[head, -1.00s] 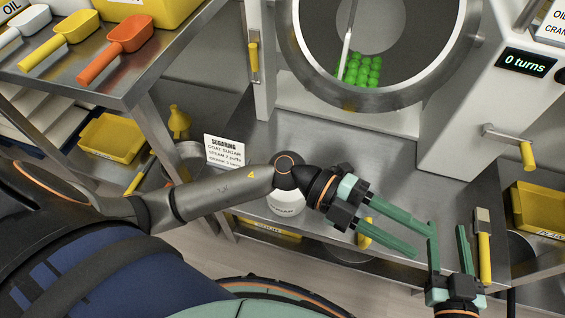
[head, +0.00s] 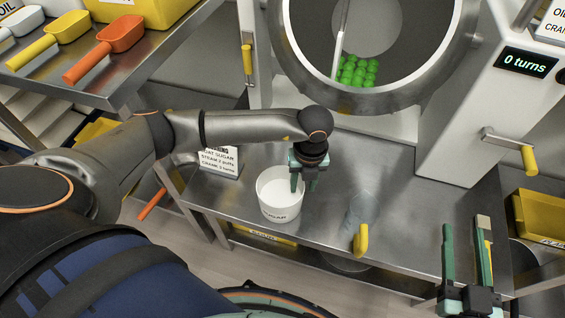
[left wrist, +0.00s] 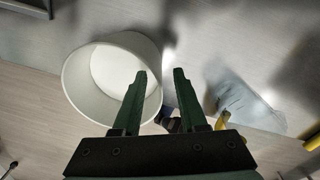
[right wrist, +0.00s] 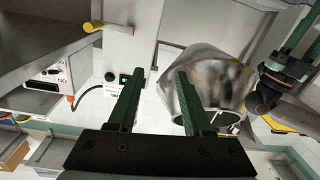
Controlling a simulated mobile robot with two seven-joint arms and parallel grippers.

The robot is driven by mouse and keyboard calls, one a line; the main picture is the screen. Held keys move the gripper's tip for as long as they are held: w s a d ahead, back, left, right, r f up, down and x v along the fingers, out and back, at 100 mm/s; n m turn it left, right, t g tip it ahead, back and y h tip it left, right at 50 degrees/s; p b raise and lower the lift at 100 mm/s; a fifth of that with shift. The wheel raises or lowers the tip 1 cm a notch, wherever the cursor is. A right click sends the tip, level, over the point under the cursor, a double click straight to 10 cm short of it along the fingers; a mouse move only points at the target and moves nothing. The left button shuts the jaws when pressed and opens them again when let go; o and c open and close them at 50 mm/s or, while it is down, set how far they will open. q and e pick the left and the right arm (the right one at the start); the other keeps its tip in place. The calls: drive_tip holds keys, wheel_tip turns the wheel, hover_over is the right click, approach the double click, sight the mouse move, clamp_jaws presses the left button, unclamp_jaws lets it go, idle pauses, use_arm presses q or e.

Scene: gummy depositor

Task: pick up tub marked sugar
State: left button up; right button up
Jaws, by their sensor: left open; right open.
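The sugar tub (head: 281,196) is a white round tub with dark lettering, only partly readable, on its front. It stands upright on the steel table, and its open top shows white contents. It also shows in the left wrist view (left wrist: 88,98). My left gripper (head: 308,186) is open and points down at the tub's right rim; in the left wrist view its fingers (left wrist: 160,78) overlap the rim's right side. I cannot tell whether they touch it. My right gripper (head: 468,228) is open and empty at the table's right front.
A clear jug with a yellow handle (head: 361,238) stands right of the tub. A sign card (head: 218,160) stands at left. A drum with green gummies (head: 357,70) is behind. A yellow-handled brush (head: 486,250) is beside my right gripper. The table's middle right is clear.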

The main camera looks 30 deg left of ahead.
sight(281, 196)
use_arm(q)
drive_tip(key=f, duration=0.1)
drive_tip(key=f+b, duration=0.1)
drive_tip(key=f, duration=0.3)
drive_tip(key=shift+s+d, duration=0.1)
drive_tip(key=shift+s, duration=0.2)
drive_tip(key=shift+f, duration=0.15)
clamp_jaws()
use_arm(e)
wheel_tip(281, 196, up, 9)
drive_tip(key=s+n+t+y, duration=0.1)
drive_tip(key=n+t+y, duration=0.1)
drive_tip(key=t, duration=0.1)
drive_tip(key=shift+a+y, duration=0.35)
drive_tip(key=shift+y, duration=0.05)
